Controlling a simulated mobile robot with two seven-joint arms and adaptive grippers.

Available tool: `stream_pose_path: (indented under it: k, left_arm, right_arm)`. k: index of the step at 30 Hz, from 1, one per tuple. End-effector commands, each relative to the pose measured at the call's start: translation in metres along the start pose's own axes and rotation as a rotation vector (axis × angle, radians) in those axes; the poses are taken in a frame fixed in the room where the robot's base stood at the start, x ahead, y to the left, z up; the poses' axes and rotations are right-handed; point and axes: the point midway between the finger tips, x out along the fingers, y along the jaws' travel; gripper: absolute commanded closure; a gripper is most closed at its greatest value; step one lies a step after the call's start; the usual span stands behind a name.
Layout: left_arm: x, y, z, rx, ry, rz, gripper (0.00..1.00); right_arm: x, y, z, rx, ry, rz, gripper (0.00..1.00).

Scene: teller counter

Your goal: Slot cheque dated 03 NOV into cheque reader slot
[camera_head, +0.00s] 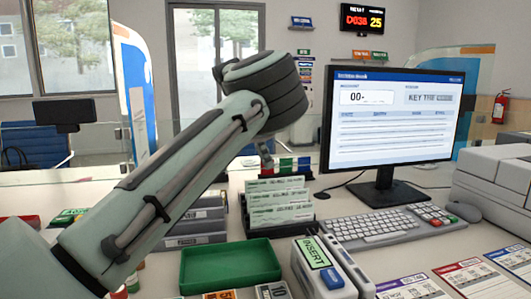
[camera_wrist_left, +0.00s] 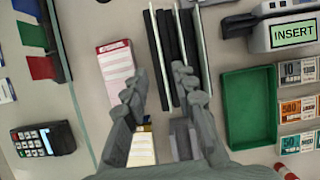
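Several pale green cheques (camera_head: 280,205) stand in a dark rack (camera_head: 246,222) at the middle of the counter; their dates are too small to read. In the left wrist view the cheques show as thin pale edges between the black dividers of the rack (camera_wrist_left: 164,50). My left gripper (camera_wrist_left: 160,75) is open and empty, with its fingertips above the near end of the rack. In the head view my wrist hides most of it. The cheque reader (camera_head: 335,270), with a green INSERT screen, stands right of the rack; it also shows in the left wrist view (camera_wrist_left: 285,32). My right gripper is not in view.
An empty green tray (camera_head: 230,262) lies in front of the rack. A monitor (camera_head: 390,120), a keyboard (camera_head: 385,225) and a grey machine (camera_head: 495,180) stand to the right.

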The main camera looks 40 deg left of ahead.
Motion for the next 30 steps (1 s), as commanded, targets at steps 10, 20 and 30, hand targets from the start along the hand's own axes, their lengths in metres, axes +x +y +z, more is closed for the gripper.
stream_pose_path:
  k: [10, 20, 30]
  left_arm:
    - [0.045, -0.001, 0.0, 0.001, 0.002, -0.002, 0.73]
    - [0.076, -0.001, 0.0, 0.001, 0.001, 0.0, 0.73]
    - [0.077, 0.0, 0.0, 0.001, 0.0, 0.0, 0.82]
  right_arm:
    - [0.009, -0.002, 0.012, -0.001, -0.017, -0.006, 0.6]
    - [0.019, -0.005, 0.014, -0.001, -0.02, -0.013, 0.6]
    - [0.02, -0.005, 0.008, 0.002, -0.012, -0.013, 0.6]
